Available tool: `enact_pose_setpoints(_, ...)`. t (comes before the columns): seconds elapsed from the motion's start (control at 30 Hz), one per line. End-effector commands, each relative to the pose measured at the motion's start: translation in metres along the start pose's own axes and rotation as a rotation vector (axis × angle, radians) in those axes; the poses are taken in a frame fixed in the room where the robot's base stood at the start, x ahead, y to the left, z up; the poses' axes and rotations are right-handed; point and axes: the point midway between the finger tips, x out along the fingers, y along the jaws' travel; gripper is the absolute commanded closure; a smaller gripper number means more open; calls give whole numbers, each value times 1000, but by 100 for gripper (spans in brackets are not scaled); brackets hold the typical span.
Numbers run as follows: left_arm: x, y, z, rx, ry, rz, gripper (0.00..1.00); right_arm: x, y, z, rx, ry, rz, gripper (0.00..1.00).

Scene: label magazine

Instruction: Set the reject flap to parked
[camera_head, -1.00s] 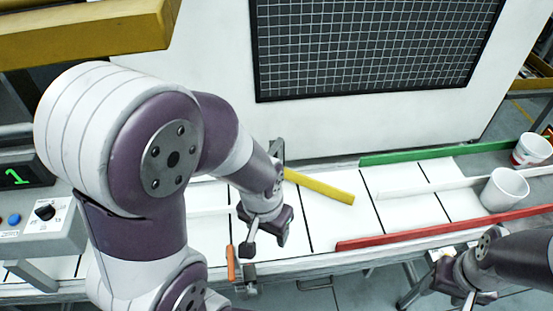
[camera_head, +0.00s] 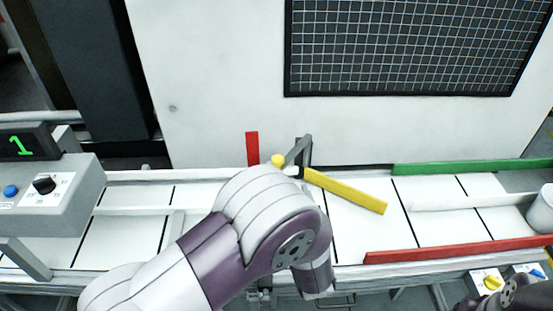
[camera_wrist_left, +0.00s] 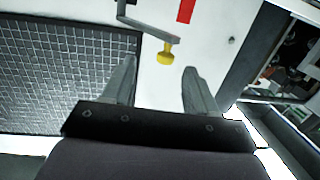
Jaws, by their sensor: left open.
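The yellow bar (camera_head: 345,191), apparently the reject flap, slants across the white conveyor. Near its upper-left end stands a grey crank (camera_head: 302,150) with a yellow knob (camera_head: 278,160). A red upright mark (camera_head: 252,148) is on the wall just left of the knob. In the left wrist view the crank (camera_wrist_left: 148,27), yellow knob (camera_wrist_left: 165,56) and red mark (camera_wrist_left: 186,10) show again. My left gripper (camera_wrist_left: 158,70) is open, with the knob appearing between its fingertips; it seems not gripped. In the head view my left arm hides this gripper. My right gripper's fingers are out of view.
A green rail (camera_head: 470,167) and a red rail (camera_head: 455,250) line the conveyor at right, with a white cup (camera_head: 542,210) between them. A control box (camera_head: 45,200) stands at left. A black grid panel (camera_head: 410,45) is on the wall behind.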

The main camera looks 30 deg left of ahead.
Motion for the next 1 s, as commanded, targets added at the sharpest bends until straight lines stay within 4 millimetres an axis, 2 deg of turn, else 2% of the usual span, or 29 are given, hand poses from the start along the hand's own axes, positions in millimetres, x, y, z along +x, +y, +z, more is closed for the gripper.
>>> enact_pose_setpoints(0.07,1,-7,-15,5,67,-38,42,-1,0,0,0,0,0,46)
enact_pose_setpoints(0.17,8,-10,-21,10,93,-52,42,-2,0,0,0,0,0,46)
enact_pose_setpoints(0.27,28,-12,-24,11,93,-55,42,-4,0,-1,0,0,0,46)
enact_pose_setpoints(0.4,65,-13,-26,10,91,-53,42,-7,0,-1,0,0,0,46)
enact_pose_setpoints(0.6,105,-15,-30,11,90,-50,42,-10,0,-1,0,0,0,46)
enact_pose_setpoints(0.8,123,-14,-31,11,90,-46,42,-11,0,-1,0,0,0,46)
enact_pose_setpoints(1.0,126,-14,-31,11,89,-45,42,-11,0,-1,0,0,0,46)
